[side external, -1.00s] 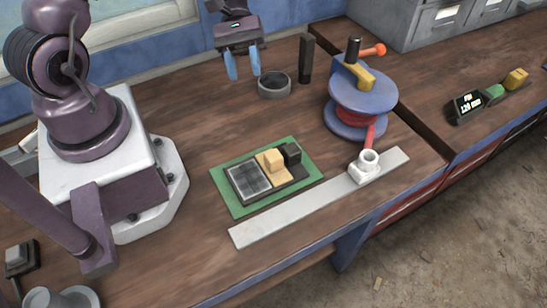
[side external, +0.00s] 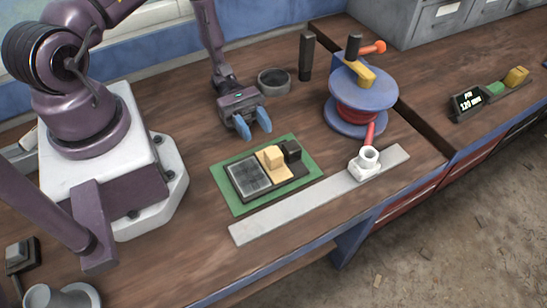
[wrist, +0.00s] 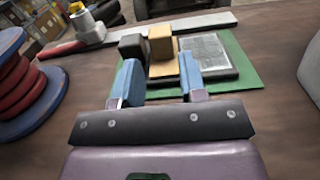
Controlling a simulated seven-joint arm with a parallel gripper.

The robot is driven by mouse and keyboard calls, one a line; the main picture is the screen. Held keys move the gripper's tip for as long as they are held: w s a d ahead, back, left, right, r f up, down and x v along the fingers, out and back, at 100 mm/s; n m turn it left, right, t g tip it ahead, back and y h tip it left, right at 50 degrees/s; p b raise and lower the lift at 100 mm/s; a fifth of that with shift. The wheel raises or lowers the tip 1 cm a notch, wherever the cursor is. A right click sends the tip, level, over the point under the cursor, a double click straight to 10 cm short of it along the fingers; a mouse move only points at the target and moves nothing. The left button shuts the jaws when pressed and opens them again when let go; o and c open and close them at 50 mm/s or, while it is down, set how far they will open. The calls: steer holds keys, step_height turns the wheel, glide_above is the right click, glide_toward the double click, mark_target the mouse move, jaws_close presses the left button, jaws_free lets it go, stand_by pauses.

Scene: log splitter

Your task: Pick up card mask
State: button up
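A green mat (side external: 232,206) carries a dark card-like tray (side external: 233,185) with a grey gridded panel (side external: 250,180). Beside the panel is a tan plate with a raised tan block (side external: 272,155), and next to it a black block (side external: 291,150). I cannot tell for certain which piece is the card mask. My gripper (side external: 252,124) is open and empty, just behind the mat and above the bench. In the wrist view my gripper's blue fingers (wrist: 159,64) stand apart, with the tan block (wrist: 160,43) ahead between them. The gridded panel (wrist: 208,58) is partly behind the right finger.
A blue reel (side external: 362,95) with red winding and a crank stands to the right. A dark ring-shaped cup (side external: 274,84) and a black upright post (side external: 306,58) stand behind. A pale metal strip (side external: 285,220) with a white fitting (side external: 367,164) runs along the front. Bare bench lies left of the mat.

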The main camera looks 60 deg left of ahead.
mark_target(270, 148)
steer(key=shift+d, duration=2.95)
steer(key=c, duration=0.6)
